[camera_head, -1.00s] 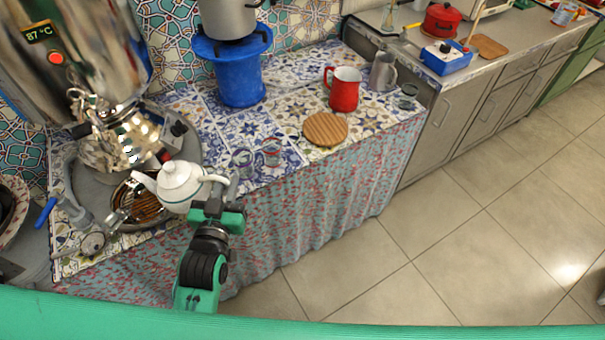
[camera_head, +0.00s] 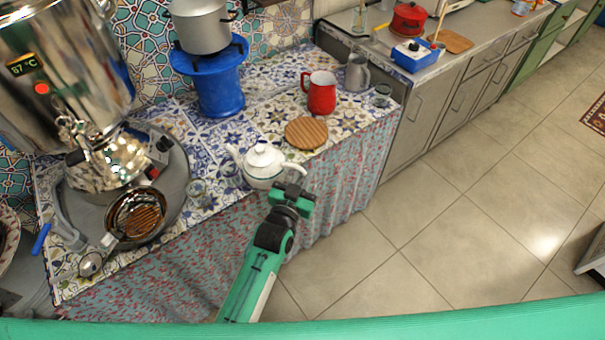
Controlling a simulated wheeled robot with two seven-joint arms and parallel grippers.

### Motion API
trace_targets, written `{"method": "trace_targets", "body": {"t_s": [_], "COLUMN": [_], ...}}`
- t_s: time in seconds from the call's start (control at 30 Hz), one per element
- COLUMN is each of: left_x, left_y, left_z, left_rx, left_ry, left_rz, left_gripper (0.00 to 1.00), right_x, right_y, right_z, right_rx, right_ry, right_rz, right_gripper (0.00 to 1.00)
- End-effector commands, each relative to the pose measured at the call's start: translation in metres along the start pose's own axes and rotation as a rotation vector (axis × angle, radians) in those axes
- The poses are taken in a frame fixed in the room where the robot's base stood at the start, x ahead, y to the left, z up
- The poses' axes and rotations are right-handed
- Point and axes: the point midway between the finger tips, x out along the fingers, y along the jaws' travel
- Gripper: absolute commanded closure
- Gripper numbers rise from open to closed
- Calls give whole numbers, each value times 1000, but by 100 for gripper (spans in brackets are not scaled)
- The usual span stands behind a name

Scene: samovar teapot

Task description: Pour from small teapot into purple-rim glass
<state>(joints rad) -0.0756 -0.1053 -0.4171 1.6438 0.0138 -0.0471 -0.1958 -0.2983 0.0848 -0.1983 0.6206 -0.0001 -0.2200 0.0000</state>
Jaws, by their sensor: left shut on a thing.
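The small white teapot (camera_head: 264,167) is held at the front edge of the tiled counter, with its spout to the left. It looks about upright. My left gripper (camera_head: 289,190) is shut on the teapot's handle, on its right side. A small clear glass (camera_head: 197,191) stands on the counter left of the teapot; its rim colour is too small to tell. No purple-rimmed glass shows clearly; the teapot may cover one. My right gripper is not in view.
A round wooden board (camera_head: 306,132) and a red mug (camera_head: 320,94) are right of and behind the teapot. A steel samovar (camera_head: 70,85) and a pan (camera_head: 138,215) stand left. A pot sits on a blue stand (camera_head: 219,90).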

Motion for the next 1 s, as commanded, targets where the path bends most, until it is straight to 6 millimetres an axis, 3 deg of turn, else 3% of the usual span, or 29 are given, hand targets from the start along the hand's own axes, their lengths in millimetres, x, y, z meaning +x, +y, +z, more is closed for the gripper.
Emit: {"method": "trace_targets", "body": {"t_s": [0.37,1.0], "left_x": [0,0], "left_y": [0,0], "left_z": [1,-4], "left_rx": [-92,-203], "left_ry": [4,5], "left_rz": [-2,-2], "left_gripper": [100,100], "right_x": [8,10], "right_y": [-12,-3], "right_z": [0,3], "right_rx": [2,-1], "right_ry": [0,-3], "right_rz": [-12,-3], "right_gripper": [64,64]}}
